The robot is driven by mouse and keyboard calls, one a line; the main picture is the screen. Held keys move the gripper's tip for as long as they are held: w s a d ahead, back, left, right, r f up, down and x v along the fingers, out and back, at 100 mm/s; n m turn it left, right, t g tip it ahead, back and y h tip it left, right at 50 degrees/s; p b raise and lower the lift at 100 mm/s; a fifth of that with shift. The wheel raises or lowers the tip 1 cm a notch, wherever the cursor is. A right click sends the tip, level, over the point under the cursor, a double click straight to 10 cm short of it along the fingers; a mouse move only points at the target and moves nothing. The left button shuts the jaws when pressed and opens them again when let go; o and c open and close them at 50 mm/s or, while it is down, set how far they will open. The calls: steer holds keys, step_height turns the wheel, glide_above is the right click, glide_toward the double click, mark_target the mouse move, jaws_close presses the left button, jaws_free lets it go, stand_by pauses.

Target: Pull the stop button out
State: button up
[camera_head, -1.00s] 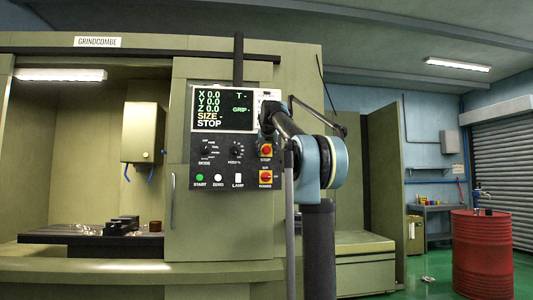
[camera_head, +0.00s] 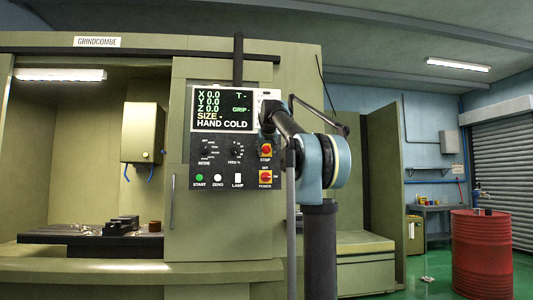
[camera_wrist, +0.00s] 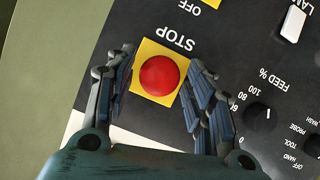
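The red stop button (camera_head: 266,149) sits on a yellow square on the black control panel (camera_head: 221,170), under the screen. In the wrist view the round red button (camera_wrist: 159,76) and its yellow plate marked STOP (camera_wrist: 150,52) lie between the fingers of my gripper (camera_wrist: 160,85). The two fingers are spread, one on each side of the plate, with gaps to the button. In the head view my arm stands at the panel's right edge, and my gripper is hidden there. The screen (camera_head: 222,108) reads HAND COLD on its bottom line.
The red and yellow power switch (camera_head: 265,177) is just below the stop button. The feed dial (camera_wrist: 257,116) and the white lamp switch (camera_wrist: 293,24) are nearby in the wrist view. A red drum (camera_head: 481,250) stands far off to the right.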

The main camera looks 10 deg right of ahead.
stand_by(0.3)
steer(key=d+v, duration=0.1)
steer(key=v, duration=1)
steer(key=shift+s+a+r, duration=0.15)
steer(key=shift+s+a, duration=0.2)
steer(key=shift+a, duration=0.15)
steer(key=s+f+g, duration=0.3)
steer(key=s+f, duration=1.2)
steer(key=f, duration=0.8)
steer(key=s+d+f+m+g, duration=0.1)
steer(key=s+f+g, duration=0.3)
steer(key=s+f, duration=1.1)
steer(key=s+f+g+y, duration=0.1)
steer(key=s+f+g, duration=0.3)
steer(key=s+f, duration=1.1)
step_height(320, 180, down, 18)
steer(key=shift+d+f+m, duration=0.1)
steer(key=shift+d+m, duration=0.1)
steer(key=shift+m, duration=0.1)
